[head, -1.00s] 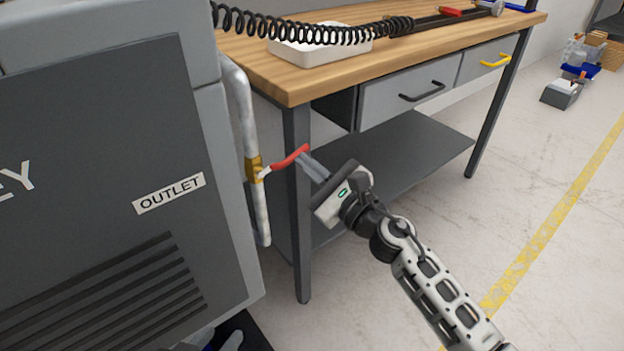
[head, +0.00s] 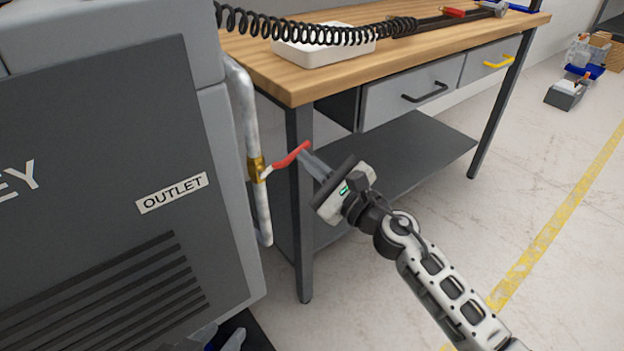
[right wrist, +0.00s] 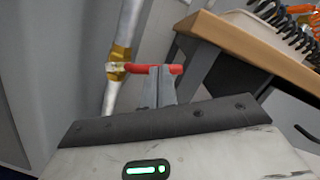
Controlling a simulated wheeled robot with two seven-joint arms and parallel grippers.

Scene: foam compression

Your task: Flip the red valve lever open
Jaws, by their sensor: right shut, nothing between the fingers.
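The red valve lever (head: 291,155) sticks out to the right and slightly up from the brass valve (head: 256,168) on the grey vertical pipe (head: 240,95). My right gripper (head: 304,155) is shut and empty, with its fingertips at the lever's outer part. In the right wrist view the fingertips (right wrist: 160,72) overlap the red lever (right wrist: 140,68) near its free end and appear to touch it. The brass valve (right wrist: 118,65) shows to their left. Exact contact is hard to tell. I cannot make out my left gripper.
The grey machine (head: 95,130) with an OUTLET label (head: 172,193) stands left of the pipe. A wooden-topped workbench (head: 270,75) stands behind the lever, its front leg (head: 302,250) close behind the gripper. The floor (head: 400,190) on the right is open.

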